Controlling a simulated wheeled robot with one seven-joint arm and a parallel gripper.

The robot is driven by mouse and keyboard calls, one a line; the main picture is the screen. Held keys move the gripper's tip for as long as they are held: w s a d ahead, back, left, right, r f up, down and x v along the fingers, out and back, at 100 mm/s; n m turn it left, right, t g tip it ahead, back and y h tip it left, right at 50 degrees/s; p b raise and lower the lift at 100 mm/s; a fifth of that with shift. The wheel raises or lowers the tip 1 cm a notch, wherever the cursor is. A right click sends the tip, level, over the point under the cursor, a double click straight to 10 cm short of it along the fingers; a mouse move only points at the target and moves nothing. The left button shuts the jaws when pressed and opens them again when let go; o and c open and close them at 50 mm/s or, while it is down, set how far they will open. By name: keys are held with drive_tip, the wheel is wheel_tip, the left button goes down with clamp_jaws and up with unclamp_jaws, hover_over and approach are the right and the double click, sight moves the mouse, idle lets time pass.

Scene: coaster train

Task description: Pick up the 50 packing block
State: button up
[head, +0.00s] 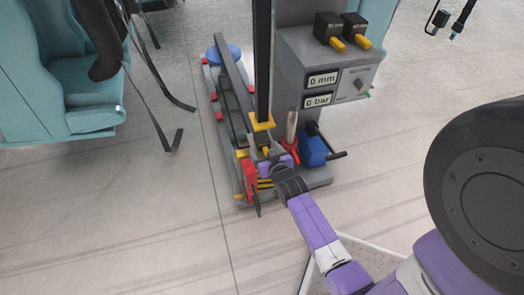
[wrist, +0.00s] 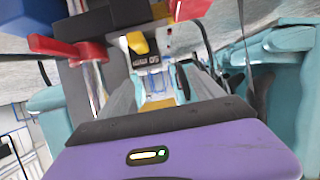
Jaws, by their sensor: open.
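My gripper (wrist: 163,74) is open, with its two grey fingers pointing away in the wrist view. A dark plate with small light characters (wrist: 146,60) shows near the left fingertip; I cannot read it surely, so I cannot tell whether it is the 50 packing block. A yellow piece (wrist: 138,43) is just above it in the picture. A yellow patch (wrist: 158,104) shows between the fingers. In the head view my arm reaches down to the machine's near end, beside a red part (head: 249,173) and yellow-striped pieces (head: 265,184). Nothing is visibly held.
The grey machine (head: 298,62) has displays reading 0 mm and 0 bar (head: 320,89). A blue pump-like part (head: 313,150) with a black handle and a dark upright post (head: 262,60) stand close to my arm. Teal seats (head: 85,85) are at left. The floor (head: 130,220) is clear at front left.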

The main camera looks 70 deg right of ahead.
sight(263, 137)
drive_tip(key=shift+m, duration=0.3)
drive_tip(key=d, duration=0.1)
drive_tip(key=d+f+b, duration=0.1)
drive_tip(key=d, duration=0.1)
drive_tip(key=w+d+f, duration=0.1)
drive_tip(key=shift+d, duration=0.25)
drive_tip(key=shift+g, duration=0.3)
drive_tip(key=b+x, duration=0.3)
drive_tip(key=x, duration=0.2)
drive_tip(key=shift+w+d+f+b, duration=0.15)
drive_tip(key=shift+w+d+b, duration=0.05)
drive_tip(key=shift+w+b, duration=0.1)
clamp_jaws()
drive_tip(key=shift+r, duration=0.2)
